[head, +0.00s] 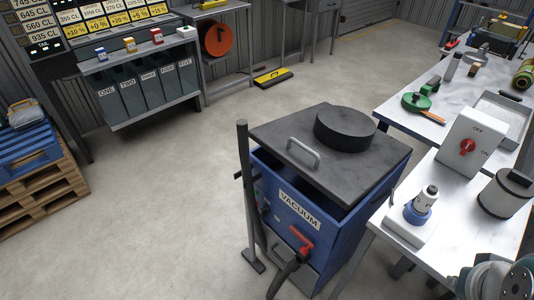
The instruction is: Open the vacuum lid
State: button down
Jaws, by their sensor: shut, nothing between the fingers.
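The vacuum (299,208) is a blue box with a "VACUUM" label, standing on the floor at the lower middle of the head view. Its dark grey lid (280,133) lies over the top, with a dark gap under its front edge. A light metal handle (304,153) is on the lid near the front edge. A thick black disc (345,129) rests on the lid toward the back right. A red lever-like part (301,239) and a black hose-like part (286,274) show at the vacuum's front. My gripper is not in view.
A dark upright post (244,190) on a base stands left of the vacuum. A white-topped table (449,212) close on the right holds a red-switch box (476,142), a blue-and-white device (418,210) and a canister (506,194). Open floor (160,200) lies left.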

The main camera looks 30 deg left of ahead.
aim_at(339, 150)
jog(key=j, duration=0.65)
jog(key=k+j+u, duration=0.1)
jog(key=j, duration=0.5)
